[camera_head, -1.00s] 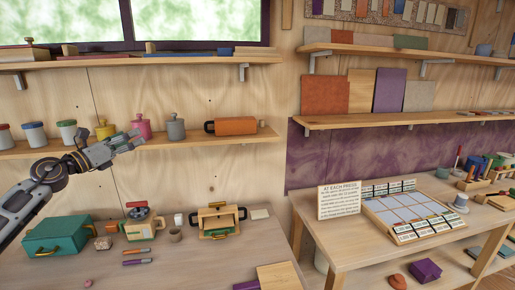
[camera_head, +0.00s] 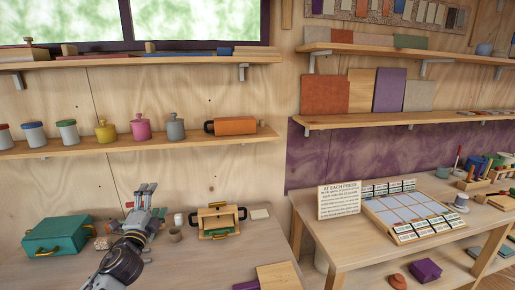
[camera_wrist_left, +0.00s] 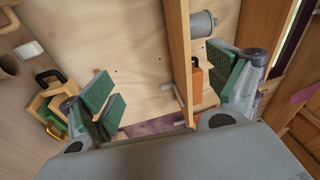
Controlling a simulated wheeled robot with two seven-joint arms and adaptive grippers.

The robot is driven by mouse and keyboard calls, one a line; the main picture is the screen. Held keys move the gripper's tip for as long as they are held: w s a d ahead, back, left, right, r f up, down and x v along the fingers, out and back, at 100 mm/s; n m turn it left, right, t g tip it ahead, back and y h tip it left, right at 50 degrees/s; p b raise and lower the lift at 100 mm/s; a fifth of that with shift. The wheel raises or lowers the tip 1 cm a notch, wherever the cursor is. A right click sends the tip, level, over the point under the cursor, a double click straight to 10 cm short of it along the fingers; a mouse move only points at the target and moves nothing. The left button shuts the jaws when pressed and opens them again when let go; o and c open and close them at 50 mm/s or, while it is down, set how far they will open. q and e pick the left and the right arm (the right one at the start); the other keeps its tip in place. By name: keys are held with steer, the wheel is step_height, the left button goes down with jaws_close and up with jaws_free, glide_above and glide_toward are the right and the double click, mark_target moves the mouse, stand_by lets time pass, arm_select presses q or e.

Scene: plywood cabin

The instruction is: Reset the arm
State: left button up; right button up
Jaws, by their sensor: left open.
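My left gripper (camera_head: 146,193) points up above the left table in the head view, in front of the wall below the shelf of jars. In the left wrist view its two green-padded fingers (camera_wrist_left: 168,92) stand wide apart with nothing between them. The left forearm hides part of the table and the things behind it. My right gripper is in neither view.
The left table (camera_head: 200,262) holds a green case (camera_head: 56,237), a small wooden box with a handle (camera_head: 217,220) and cups. A shelf (camera_head: 85,147) above carries jars and an orange case (camera_head: 235,126). A second table (camera_head: 345,236) stands at right.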

arm_select(q)
steer(key=s+d+f+n+g+y, duration=0.1)
steer(key=s+d+f+n+g, duration=0.1)
steer(key=s+f+n+g, duration=0.5)
steer(key=s+d+f+n+g+y, duration=0.1)
steer(key=s+d+f+n+g, duration=0.15)
steer(key=s+f, duration=0.85)
steer(key=s+d+f+n+g+h, duration=0.25)
steer(key=s+d+f, duration=0.2)
steer(key=s, duration=0.35)
steer(key=s+d+f+n+g+h, duration=0.1)
steer(key=s+d+f+n+g, duration=0.2)
steer(key=s+f, duration=0.4)
steer(key=s+f+g, duration=0.1)
steer(key=s+f, duration=0.1)
steer(key=f, duration=1.4)
steer(key=s+f+g, duration=0.2)
steer(key=f, duration=1.4)
steer(key=s+a+f, duration=0.2)
steer(key=s+f, duration=0.8)
steer(key=s, duration=0.1)
steer(key=s+a+f+m+g, duration=0.1)
steer(key=s+a+f, duration=0.1)
steer(key=s+f, duration=0.8)
steer(key=shift+s+a, duration=0.15)
steer(key=shift+s, duration=0.35)
